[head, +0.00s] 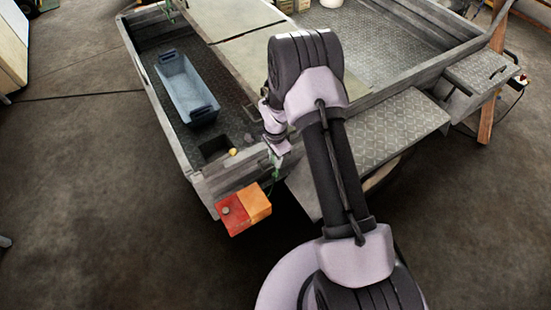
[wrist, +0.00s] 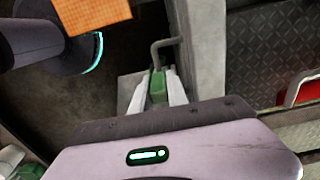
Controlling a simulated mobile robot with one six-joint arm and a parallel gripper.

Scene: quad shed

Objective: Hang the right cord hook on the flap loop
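My gripper (wrist: 157,82) has its two pale fingers on either side of a small green block (wrist: 157,88), which looks like the grip of the right cord hook. A bent grey rod (wrist: 165,43) rises from the block and runs up beside the trailer wall. In the head view my gripper (head: 279,148) is at the trailer's near corner, partly hidden by my arm, with a bit of green (head: 276,160) below it. I cannot make out the flap loop for certain, nor whether the rod touches anything.
The trailer's grey wall (wrist: 207,50) stands close right of the fingers. A red and orange tail light (head: 244,208) hangs at the corner. A blue-grey tray (head: 185,85) and a small yellow object (head: 233,152) lie in the bed. Open floor (head: 90,200) is at left.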

